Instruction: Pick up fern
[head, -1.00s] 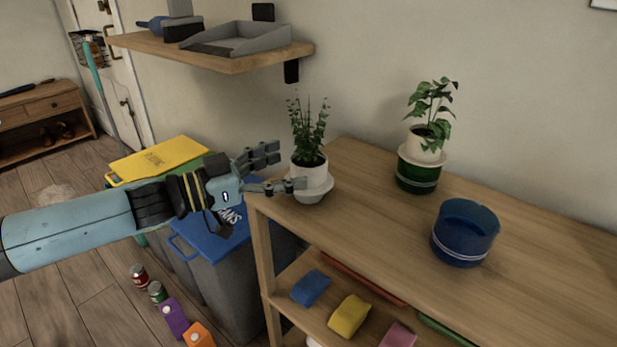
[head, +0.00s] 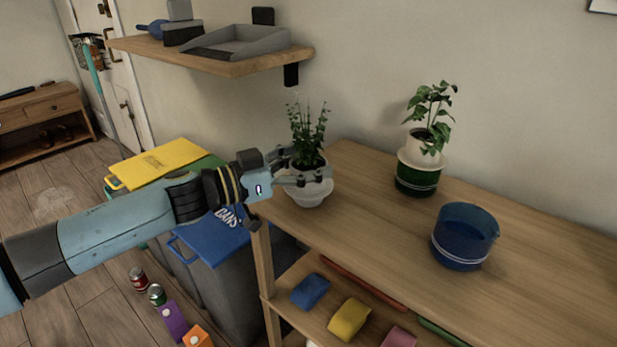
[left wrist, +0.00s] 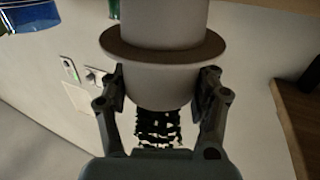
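The fern (head: 307,129) has upright stems with small green leaves and grows from a white pot with a pale saucer-like base. It stands at the left end of the wooden table top. My left gripper (head: 308,167) is at the pot from the left, with one finger on the near side and one behind. In the left wrist view the picture is upside down: the white pot (left wrist: 158,84) fills the space between the finger pads (left wrist: 160,92), which appear to press on both its sides. The leaves hang dark below it. My right gripper is not in view.
A broad-leaved plant (head: 431,104) in a white and green pot and a blue pot (head: 465,236) stand farther right on the table (head: 375,215). A wall shelf (head: 225,62) overhangs the left side. Bins with yellow (head: 160,162) and blue lids stand below my arm.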

